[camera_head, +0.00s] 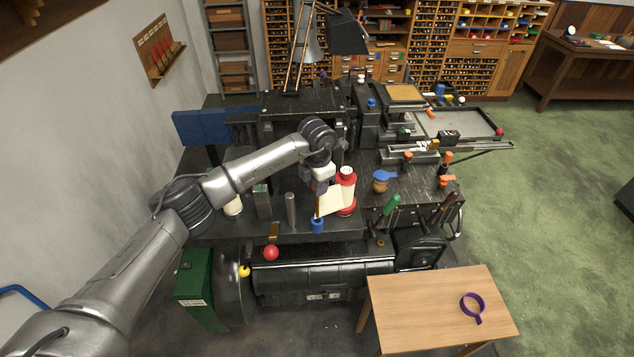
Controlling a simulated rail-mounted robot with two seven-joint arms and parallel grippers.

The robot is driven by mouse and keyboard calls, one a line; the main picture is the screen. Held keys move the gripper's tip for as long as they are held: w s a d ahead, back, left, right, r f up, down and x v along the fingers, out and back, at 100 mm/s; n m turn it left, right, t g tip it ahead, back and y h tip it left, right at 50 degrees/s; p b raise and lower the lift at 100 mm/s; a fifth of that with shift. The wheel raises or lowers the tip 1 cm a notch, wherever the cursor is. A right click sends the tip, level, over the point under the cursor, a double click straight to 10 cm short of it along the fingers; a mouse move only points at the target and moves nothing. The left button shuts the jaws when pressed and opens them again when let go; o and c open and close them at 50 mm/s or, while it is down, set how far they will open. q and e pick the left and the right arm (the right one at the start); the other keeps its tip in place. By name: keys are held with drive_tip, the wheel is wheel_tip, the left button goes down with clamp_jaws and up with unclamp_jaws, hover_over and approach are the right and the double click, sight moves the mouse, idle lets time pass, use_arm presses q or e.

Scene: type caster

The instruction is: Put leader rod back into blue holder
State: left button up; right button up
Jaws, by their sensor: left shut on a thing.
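A thin brown leader rod (317,206) stands roughly upright below my left gripper (320,189), at the front of the dark machine top. My left gripper reaches in from the left, points down and is shut on the rod's upper part. The small blue holder (318,226) is directly under the rod. The rod's lower end meets the holder's top in the picture; I cannot tell whether it is inside. My right gripper is out of view.
A grey metal cylinder (291,211) and a dark green-topped block (262,203) stand left of the holder. A blue-lidded jar (381,182) is right of the spool. Green floor is free at right.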

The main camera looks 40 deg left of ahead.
use_arm(q)
drive_tip(key=shift+f, duration=0.2)
drive_tip(key=shift+f, duration=0.2)
idle(0.8)
drive_tip(key=shift+f+b, duration=0.3)
drive_tip(key=shift+b, duration=0.05)
drive_tip(key=shift+f+b, duration=0.35)
drive_tip(key=shift+f, duration=0.2)
drive_tip(key=shift+f+b, duration=1.1)
drive_tip(key=shift+f, duration=0.75)
drive_tip(key=o, duration=1)
drive_tip(key=shift+r, duration=0.1)
